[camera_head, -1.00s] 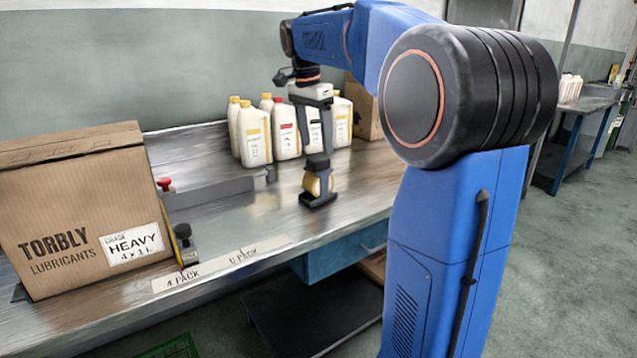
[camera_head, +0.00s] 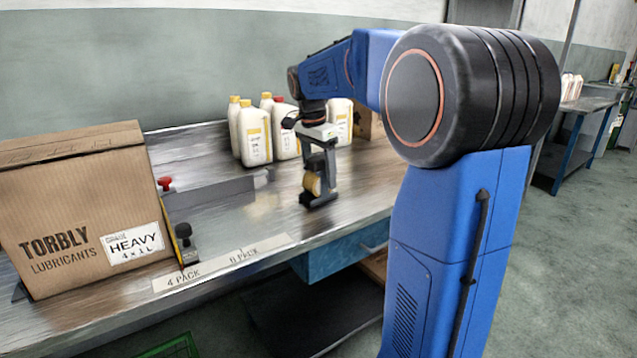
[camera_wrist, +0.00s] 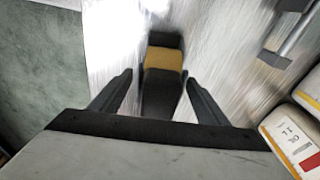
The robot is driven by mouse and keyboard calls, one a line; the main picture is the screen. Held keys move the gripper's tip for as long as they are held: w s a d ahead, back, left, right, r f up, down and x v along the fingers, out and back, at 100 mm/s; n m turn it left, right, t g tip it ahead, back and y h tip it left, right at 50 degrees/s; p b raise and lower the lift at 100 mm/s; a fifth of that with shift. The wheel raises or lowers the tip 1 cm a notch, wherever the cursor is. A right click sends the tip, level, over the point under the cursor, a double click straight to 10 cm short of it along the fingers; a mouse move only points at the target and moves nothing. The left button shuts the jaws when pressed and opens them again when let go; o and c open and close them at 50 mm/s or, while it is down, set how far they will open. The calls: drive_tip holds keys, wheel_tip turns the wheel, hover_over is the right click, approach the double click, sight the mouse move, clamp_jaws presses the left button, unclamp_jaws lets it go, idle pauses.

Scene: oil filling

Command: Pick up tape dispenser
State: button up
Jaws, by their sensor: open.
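The tape dispenser (camera_head: 312,184) is black with a roll of tan tape and stands on the metal workbench near its front edge. My gripper (camera_head: 320,178) points down over it, with the fingers low around its upper part. In the wrist view the tape dispenser (camera_wrist: 163,75) lies between the two spread black fingers of my gripper (camera_wrist: 158,90). The near part of the dispenser is hidden behind the gripper body in the wrist view.
Several white oil bottles (camera_head: 254,135) with yellow and red caps stand behind the dispenser. A large cardboard box (camera_head: 60,205) is at the left of the bench (camera_head: 225,225). A low grey fixture (camera_head: 215,192) lies between. The bench front edge is close by.

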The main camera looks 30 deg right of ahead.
drive_tip(key=c, duration=1.4)
drive_tip(key=shift+r, duration=0.15)
wheel_tip(320, 180, up, 10)
drive_tip(key=shift+f, duration=0.1)
drive_tip(key=o, duration=0.5)
drive_tip(key=shift+c, duration=0.6)
